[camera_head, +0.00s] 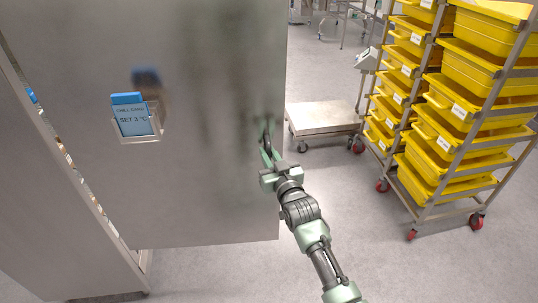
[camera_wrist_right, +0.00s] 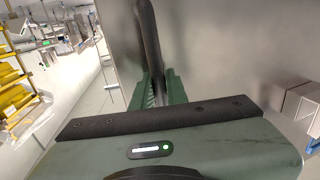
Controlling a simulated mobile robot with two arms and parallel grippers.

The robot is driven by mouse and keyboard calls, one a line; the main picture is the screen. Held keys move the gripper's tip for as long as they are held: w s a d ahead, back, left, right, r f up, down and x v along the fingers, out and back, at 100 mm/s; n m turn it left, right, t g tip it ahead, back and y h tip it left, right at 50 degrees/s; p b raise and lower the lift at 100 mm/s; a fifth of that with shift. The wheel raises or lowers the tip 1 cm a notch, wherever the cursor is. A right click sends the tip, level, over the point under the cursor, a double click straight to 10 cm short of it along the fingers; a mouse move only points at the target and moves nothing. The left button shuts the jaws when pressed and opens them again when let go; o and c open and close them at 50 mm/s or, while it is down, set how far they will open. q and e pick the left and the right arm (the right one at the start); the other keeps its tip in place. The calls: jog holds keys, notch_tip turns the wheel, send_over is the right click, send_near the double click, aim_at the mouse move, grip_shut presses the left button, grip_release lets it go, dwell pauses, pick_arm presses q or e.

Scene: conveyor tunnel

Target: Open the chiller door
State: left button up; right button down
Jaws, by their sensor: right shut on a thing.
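The chiller door (camera_head: 215,100) is a large grey steel panel filling the left half of the head view. Along its left side is a narrow gap through which small coloured things show, so it looks ajar; how far is hard to tell. A dark bar handle (camera_wrist_right: 148,30) stands near the door's right edge. My right gripper (camera_head: 268,156) is shut on this handle; in the right wrist view its green fingers (camera_wrist_right: 157,90) sit on both sides of the bar. The lower part of the handle is hidden by the gripper. My left gripper is not in view.
A card holder (camera_head: 140,137) with a blue-topped card is on the door. A low wheeled platform (camera_head: 322,118) stands just beyond the door's right edge. A wheeled rack (camera_head: 425,212) of yellow crates (camera_head: 445,185) stands at right. The floor (camera_head: 220,275) in front is clear.

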jog(key=shift+r, duration=0.15)
jog(key=c, duration=1.4)
grip_release()
jog(key=shift+d, duration=0.1)
jog(key=shift+s, duration=0.1)
jog(key=shift+s+f, duration=0.2)
jog(key=shift+s, duration=0.05)
jog(key=b+v, duration=0.1)
jog(key=v, duration=0.6)
jog(key=shift+d+r, duration=0.1)
